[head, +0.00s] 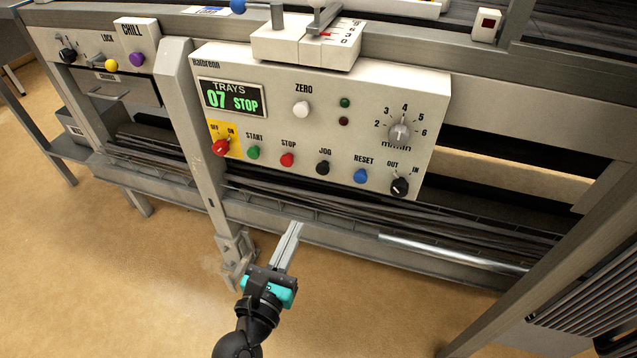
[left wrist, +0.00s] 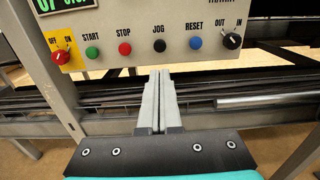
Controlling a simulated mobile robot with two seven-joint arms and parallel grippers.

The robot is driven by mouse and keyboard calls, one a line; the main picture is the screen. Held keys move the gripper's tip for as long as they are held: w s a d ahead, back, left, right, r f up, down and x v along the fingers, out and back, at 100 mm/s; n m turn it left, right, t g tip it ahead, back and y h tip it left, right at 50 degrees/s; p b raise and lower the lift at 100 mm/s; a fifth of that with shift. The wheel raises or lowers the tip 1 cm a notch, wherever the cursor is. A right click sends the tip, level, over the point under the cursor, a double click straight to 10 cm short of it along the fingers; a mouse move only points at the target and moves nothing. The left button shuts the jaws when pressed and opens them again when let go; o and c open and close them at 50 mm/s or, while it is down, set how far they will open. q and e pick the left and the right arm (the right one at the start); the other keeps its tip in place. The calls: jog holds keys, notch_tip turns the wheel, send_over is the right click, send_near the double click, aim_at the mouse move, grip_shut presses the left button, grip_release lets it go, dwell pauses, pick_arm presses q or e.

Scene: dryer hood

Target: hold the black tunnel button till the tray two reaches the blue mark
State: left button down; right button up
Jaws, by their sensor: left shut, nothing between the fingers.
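The black JOG button (head: 323,168) sits on the light control panel (head: 270,120), between the red STOP button (head: 287,160) and the blue RESET button (head: 361,176). It also shows in the left wrist view (left wrist: 158,46). My left gripper (head: 295,227) is shut and empty, with its fingers pointing up toward the panel. In the left wrist view its fingertips (left wrist: 160,74) appear just below the JOG button and do not visibly touch it. The green display (head: 232,99) reads TRAYS 07 STOP. I cannot make out tray two or a blue mark.
A red OFF/ON switch (head: 221,147), a green START button (head: 253,152) and a black OUT/IN knob (head: 400,187) flank the row. A grey post (head: 190,130) stands left of the panel. A rail with dark strips (head: 330,205) runs below it.

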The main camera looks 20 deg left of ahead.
pick_arm(q)
jog(key=shift+w, duration=0.1)
send_near(322, 172)
jog(key=w, duration=0.5)
jog(key=shift+w+b, duration=0.25)
jog(key=shift+b, duration=0.15)
jog(key=shift+w+d, duration=0.1)
jog(key=shift+w, duration=0.55)
pick_arm(e)
jog(key=shift+r, duration=0.85)
jog(key=shift+s, duration=0.1)
